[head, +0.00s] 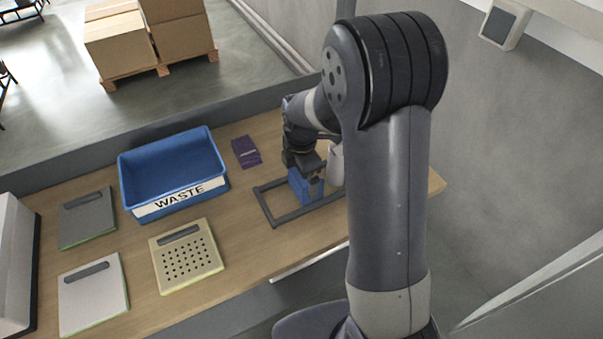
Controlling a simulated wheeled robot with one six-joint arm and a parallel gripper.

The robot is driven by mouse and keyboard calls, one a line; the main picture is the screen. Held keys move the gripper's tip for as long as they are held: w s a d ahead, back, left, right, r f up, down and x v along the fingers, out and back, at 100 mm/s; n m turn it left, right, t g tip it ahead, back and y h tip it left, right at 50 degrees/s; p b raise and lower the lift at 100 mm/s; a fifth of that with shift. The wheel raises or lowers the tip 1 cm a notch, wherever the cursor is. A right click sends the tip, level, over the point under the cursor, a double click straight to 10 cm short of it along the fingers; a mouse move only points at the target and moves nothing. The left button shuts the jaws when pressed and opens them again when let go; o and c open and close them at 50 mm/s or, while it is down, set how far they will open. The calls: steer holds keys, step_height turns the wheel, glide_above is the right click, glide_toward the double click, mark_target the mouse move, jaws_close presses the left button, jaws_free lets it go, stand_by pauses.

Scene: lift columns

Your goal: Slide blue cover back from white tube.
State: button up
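The white tube (336,165) stands just right of the blue cover, partly hidden by my arm. My gripper (314,186) points down at the blue cover, over its upper right side. The fingers are small and dark here, and I cannot tell whether they touch or hold the cover. The right end of the frame is hidden behind my arm.
A blue bin marked WASTE (172,205) stands left of the frame. A purple box (246,152) lies behind. A yellow perforated board (186,260), a grey board (87,218) and a white board (93,294) lie at left. Table between bin and frame is clear.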

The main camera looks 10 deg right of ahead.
step_height(320, 180, up, 11)
steer(key=b, duration=0.1)
stand_by(0.6)
steer(key=shift+f, duration=0.15)
step_height(320, 180, down, 11)
steer(key=shift+r+p, duration=0.1)
steer(key=shift+p, duration=0.4)
steer(key=shift+r, duration=0.1)
stand_by(0.4)
